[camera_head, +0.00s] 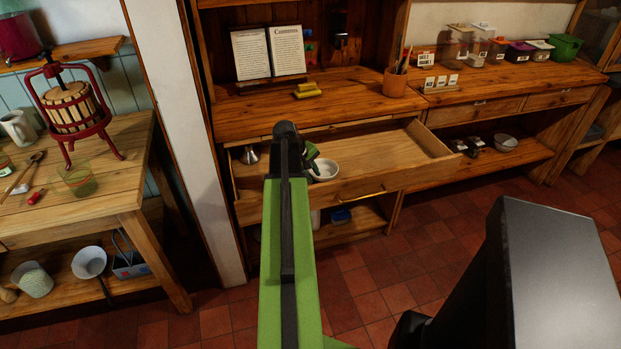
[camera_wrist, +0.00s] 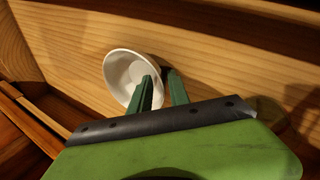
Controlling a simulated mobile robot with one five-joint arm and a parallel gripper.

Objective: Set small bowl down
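The small white bowl (camera_head: 324,169) shows inside the pulled-out drawer (camera_head: 385,160), just right of my gripper (camera_head: 308,160). In the wrist view the bowl (camera_wrist: 124,76) lies at the tips of my gripper's green fingers (camera_wrist: 161,82). The left finger overlaps the bowl's inside, and the right finger is just outside its rim. The fingers stand apart with a gap between them, wider than the bowl's thin wall. My arm hides part of the drawer in the head view. Whether the bowl rests fully on the drawer floor is hard to tell.
A metal funnel-like item (camera_head: 250,155) sits in the drawer's left part. Yellow blocks (camera_head: 307,90) and a pencil cup (camera_head: 395,82) stand on the desk above. The drawer's right part is empty. A table with a red fruit press (camera_head: 72,108) stands at left.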

